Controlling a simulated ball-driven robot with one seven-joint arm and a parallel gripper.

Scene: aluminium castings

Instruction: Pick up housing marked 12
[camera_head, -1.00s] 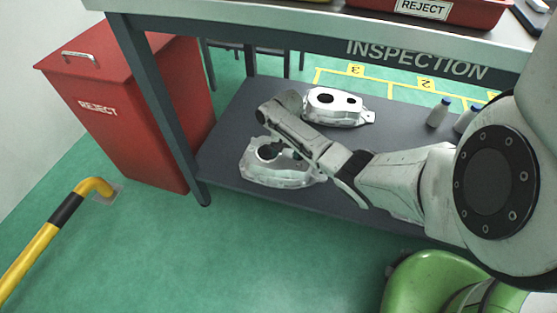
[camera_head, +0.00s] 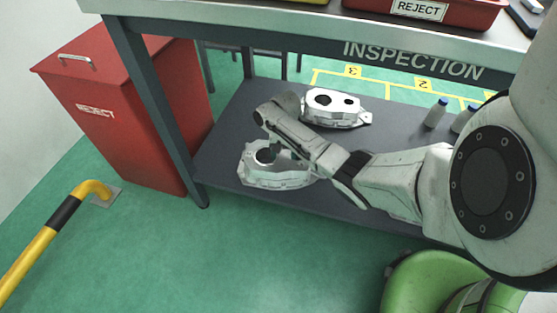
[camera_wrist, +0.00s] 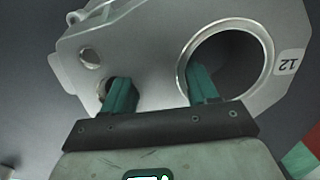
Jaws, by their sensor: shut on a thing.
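The housing marked 12 is a silver casting (camera_head: 287,176) at the front of the low shelf, partly behind my arm. It fills much of the wrist view (camera_wrist: 155,50), with the upside-down label 12 at its right end. My gripper (camera_wrist: 155,88) has one green finger in the small hole and the other in the large round bore. It is shut on the wall of metal between the two holes. In the head view my gripper (camera_head: 278,151) is over the housing, its fingertips mostly hidden. I cannot tell whether the housing is clear of the shelf.
A second silver housing (camera_head: 333,106) lies behind on the shelf (camera_head: 222,150). Bottles (camera_head: 435,113) stand to its right. The table edge marked INSPECTION (camera_head: 300,35) is above. A red reject bin (camera_head: 125,120) and yellow rail (camera_head: 50,230) are at left.

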